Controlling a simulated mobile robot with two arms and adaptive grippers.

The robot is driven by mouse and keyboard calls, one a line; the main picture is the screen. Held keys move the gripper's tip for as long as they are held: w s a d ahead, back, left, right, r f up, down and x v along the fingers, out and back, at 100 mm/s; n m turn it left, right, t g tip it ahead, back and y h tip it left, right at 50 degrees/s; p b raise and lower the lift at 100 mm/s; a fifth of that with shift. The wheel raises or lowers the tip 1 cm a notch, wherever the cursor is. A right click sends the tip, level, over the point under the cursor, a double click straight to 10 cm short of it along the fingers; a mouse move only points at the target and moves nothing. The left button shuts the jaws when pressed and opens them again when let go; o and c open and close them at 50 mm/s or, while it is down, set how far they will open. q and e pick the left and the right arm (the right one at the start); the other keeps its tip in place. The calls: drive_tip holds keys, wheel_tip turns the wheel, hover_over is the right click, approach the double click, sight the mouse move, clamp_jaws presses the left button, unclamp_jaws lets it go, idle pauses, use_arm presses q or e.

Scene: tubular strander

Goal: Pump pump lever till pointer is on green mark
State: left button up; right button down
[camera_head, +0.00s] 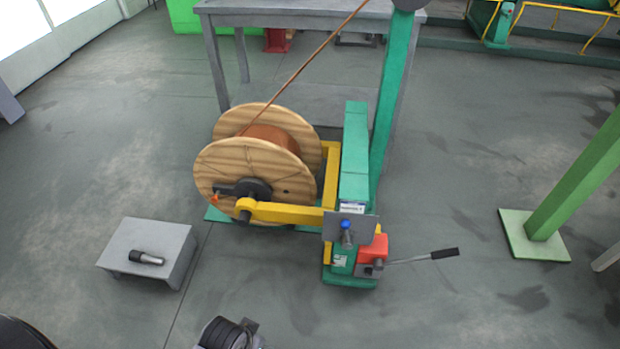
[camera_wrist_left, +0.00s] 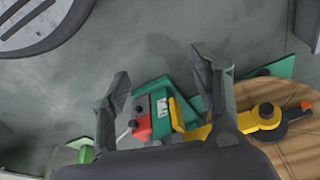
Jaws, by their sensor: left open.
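The pump lever (camera_head: 420,257) is a thin grey rod with a black grip, sticking out to the right from the red pump block (camera_head: 373,247) at the foot of the green stand. In the left wrist view, the red block (camera_wrist_left: 139,125) and a short pale piece of the lever (camera_wrist_left: 123,137) show beyond my left gripper (camera_wrist_left: 163,78). Its two fingers are spread apart with nothing between them, and the near finger hides the lever's outer part. I cannot make out the pointer or green mark. My right gripper is not in view.
A wooden cable reel (camera_head: 240,180) with copper wire sits in a yellow and green stand (camera_head: 355,150) left of the pump. A small grey table (camera_head: 150,235) holds a dark cylindrical tool (camera_head: 147,257). A green post (camera_head: 575,185) stands at right. Floor around the lever's grip is clear.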

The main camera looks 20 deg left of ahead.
use_arm(q)
drive_tip(key=w+b+v, duration=0.1)
drive_tip(key=b+v, duration=0.3)
drive_tip(key=v, duration=0.7)
drive_tip(key=w+d+r+t+h+b, duration=0.1)
drive_tip(key=w+d+t+b, duration=0.1)
drive_tip(key=w+t, duration=0.2)
drive_tip(key=w, duration=0.3)
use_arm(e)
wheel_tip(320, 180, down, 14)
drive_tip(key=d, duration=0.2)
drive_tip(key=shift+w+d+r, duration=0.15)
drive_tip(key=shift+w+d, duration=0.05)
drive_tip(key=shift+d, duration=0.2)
use_arm(q)
drive_tip(key=shift+s+a, duration=0.1)
